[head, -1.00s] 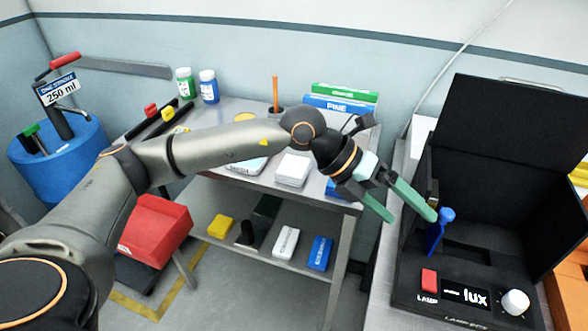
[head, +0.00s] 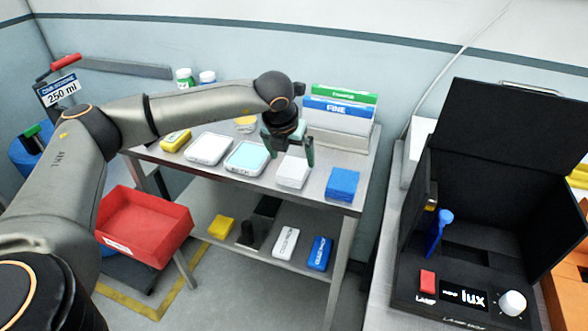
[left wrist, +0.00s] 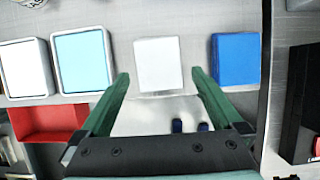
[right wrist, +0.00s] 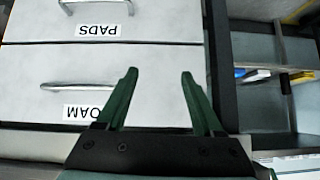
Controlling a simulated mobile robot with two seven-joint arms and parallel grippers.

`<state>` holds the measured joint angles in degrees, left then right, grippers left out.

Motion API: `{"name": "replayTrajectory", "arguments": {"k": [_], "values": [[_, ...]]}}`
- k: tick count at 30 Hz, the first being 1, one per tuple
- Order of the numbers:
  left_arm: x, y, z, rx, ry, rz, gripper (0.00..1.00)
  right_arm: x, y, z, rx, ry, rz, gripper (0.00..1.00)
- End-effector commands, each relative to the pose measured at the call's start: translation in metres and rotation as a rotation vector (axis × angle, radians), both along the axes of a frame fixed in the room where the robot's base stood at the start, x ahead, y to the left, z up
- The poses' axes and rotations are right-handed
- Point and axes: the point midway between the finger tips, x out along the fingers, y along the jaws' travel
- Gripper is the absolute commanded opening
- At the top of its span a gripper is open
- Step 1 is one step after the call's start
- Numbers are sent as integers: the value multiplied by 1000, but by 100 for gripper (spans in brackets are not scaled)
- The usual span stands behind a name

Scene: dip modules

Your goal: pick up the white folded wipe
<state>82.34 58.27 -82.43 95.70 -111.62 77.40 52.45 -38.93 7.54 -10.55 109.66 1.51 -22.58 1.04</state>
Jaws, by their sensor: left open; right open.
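The white folded wipe (head: 293,172) lies on the steel table's top, between a tray with a light-blue pad and a blue block. In the left wrist view the wipe (left wrist: 158,64) shows as a white square lying between and beyond my open fingers. My left gripper (head: 290,155) is above the wipe, open and empty; it also shows in the left wrist view (left wrist: 160,82). My right gripper (right wrist: 158,78) is open and empty, facing drawers labelled PADS and FOAM.
A light-blue-topped tray (head: 247,158) and a white tray (head: 208,149) stand left of the wipe. The blue block (head: 342,185) is to its right. Green and blue boxes (head: 340,110) stand behind. A red bin (head: 143,226) is at the front left; the black lamp box (head: 465,255) is right.

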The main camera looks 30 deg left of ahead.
Motion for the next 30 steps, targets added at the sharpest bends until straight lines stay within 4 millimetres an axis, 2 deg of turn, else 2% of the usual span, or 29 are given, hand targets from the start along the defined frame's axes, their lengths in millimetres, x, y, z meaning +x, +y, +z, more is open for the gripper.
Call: {"name": "replayTrajectory", "arguments": {"k": [7,12,20,30], "values": [[11,6,-27,1,3,-1,100,0,0,11,0,0,0,69],[18,7,-46,0,1,-1,100,0,0,12,0,0,0,69],[19,7,-49,-1,0,-3,100,0,0,12,0,0,0,69],[19,8,-48,-1,0,-1,62,0,0,12,0,0,0,69]]}}
